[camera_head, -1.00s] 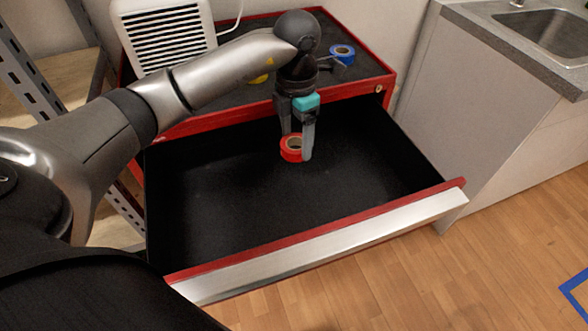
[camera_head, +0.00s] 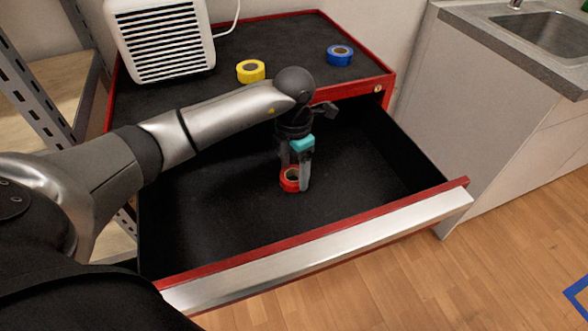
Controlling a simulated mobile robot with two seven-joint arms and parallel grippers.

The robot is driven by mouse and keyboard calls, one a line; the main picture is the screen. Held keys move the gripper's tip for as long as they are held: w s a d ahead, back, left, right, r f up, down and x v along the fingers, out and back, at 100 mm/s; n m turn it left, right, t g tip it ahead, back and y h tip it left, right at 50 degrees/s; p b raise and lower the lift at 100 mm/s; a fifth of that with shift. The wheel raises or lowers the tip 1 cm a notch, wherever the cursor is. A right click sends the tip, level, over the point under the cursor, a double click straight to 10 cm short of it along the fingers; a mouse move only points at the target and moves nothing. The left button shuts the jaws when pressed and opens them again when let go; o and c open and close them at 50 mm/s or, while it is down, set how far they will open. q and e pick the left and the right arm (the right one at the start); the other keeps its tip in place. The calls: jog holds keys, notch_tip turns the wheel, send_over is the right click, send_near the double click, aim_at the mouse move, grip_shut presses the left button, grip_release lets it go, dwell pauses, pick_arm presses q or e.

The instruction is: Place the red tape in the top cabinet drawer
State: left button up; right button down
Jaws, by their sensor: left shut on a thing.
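The red tape (camera_head: 289,180) is a small red roll inside the open top drawer of the red cabinet. My left gripper (camera_head: 294,182) points down into the drawer and is shut on the tape, with one finger covering part of it. I cannot tell whether the tape touches the drawer floor. The drawer (camera_head: 225,220) is pulled well out, with a black interior, a red rim and a silver front handle strip. Nothing else lies in it. My right gripper is not in view.
On the black cabinet top (camera_head: 285,38) stand a yellow tape (camera_head: 251,71), a blue tape (camera_head: 340,55) and a white vented box (camera_head: 160,42). A grey counter with a sink (camera_head: 545,40) is at the right. A metal shelf (camera_head: 35,85) is at the left.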

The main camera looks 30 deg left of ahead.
pick_arm(q)
jog(key=shift+f, duration=0.15)
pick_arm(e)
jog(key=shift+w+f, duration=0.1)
pick_arm(q)
jog(key=o, duration=1.3)
jog(key=shift+c, duration=0.2)
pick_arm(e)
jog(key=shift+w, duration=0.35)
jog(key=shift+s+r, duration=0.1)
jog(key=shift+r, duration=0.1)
pick_arm(q)
notch_tip(320, 180, up, 5)
jog(key=shift+f+p, duration=0.1)
jog(key=shift+p, duration=0.65)
notch_tip(320, 180, up, 8)
jog(key=p, duration=0.1)
jog(key=shift+f+p, duration=0.2)
jog(key=shift+p, duration=0.15)
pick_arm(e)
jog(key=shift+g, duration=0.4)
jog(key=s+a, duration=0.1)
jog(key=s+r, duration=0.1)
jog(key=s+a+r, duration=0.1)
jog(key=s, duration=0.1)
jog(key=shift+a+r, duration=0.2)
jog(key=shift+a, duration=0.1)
